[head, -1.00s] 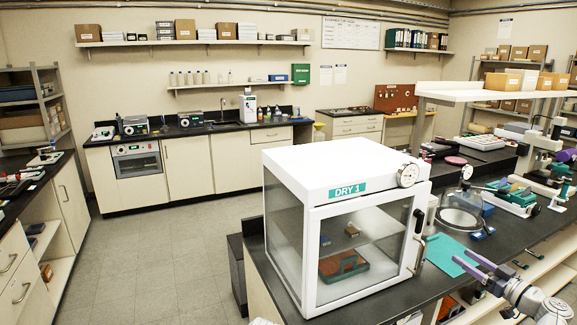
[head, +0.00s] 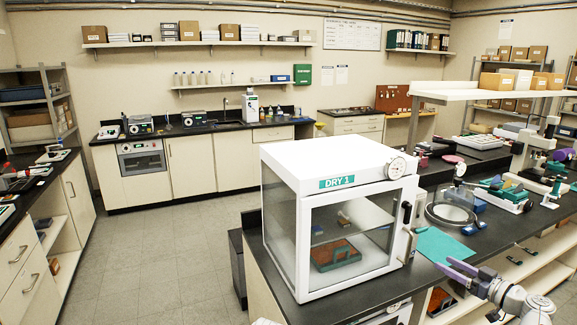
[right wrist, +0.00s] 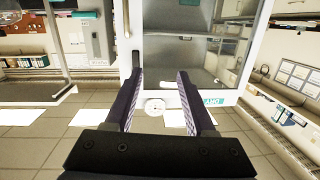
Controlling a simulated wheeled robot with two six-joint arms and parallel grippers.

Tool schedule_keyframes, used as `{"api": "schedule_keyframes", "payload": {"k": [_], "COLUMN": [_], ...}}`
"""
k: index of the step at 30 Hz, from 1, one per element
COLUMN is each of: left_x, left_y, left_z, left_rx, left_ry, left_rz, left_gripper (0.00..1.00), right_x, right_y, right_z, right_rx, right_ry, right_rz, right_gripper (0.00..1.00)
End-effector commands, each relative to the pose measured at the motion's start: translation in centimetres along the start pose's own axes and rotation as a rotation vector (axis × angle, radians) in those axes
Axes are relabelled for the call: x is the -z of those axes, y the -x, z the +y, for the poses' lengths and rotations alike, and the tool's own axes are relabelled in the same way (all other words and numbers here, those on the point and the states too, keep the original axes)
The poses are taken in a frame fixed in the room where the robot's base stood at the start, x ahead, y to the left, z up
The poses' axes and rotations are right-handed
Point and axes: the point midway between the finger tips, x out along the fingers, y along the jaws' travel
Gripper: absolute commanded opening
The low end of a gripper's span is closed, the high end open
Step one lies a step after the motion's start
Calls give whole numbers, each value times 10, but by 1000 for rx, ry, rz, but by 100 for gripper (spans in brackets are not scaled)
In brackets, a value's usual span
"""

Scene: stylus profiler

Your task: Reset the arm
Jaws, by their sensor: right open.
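My right gripper (head: 458,268) has purple-grey fingers and shows at the lower right of the head view, near the front edge of the dark bench (head: 480,252). In the right wrist view its two fingers (right wrist: 160,82) stand apart with nothing held between them. The white dry cabinet (head: 300,238) marked DRY 1 stands left of this gripper, with its glass door shut. In the right wrist view the cabinet appears upside down beyond the fingers, with its round dial (right wrist: 155,107) between them. My left gripper is out of view.
A teal mat (head: 440,245) lies on the bench just behind the right gripper. A glass dome (head: 452,208) and green-and-white instruments (head: 503,194) stand farther back. A white raised shelf (head: 465,94) overhangs the bench. Open floor (head: 170,260) lies left of the cabinet.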

Motion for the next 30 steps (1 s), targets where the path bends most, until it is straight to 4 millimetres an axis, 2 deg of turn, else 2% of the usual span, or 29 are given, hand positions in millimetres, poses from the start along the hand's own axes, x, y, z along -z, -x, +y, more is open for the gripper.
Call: {"api": "schedule_keyframes", "payload": {"k": [8,11,14,18,21,24,27,30], "left_x": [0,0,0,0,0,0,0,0], "left_y": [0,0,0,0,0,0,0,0], "left_z": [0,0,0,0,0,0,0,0], "left_rx": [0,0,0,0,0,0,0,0], "left_ry": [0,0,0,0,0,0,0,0], "left_rz": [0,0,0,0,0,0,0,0], "left_gripper": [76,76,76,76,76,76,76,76], "right_x": [-31,-49,-75,-121,-151,-176,-197,-210], "right_y": [-47,-66,-87,-102,-99,-86,-68,-48], "right_z": [-68,-106,-160,-250,-306,-352,-389,-414], "right_rx": [125,184,252,322,322,279,198,88], "right_ry": [-79,-120,-166,-225,-242,-234,-202,-153], "right_rz": [-160,-259,-405,-685,-888,-1082,-1254,-1383], "right_gripper": [55,55,55,55,55,55,55,55]}}
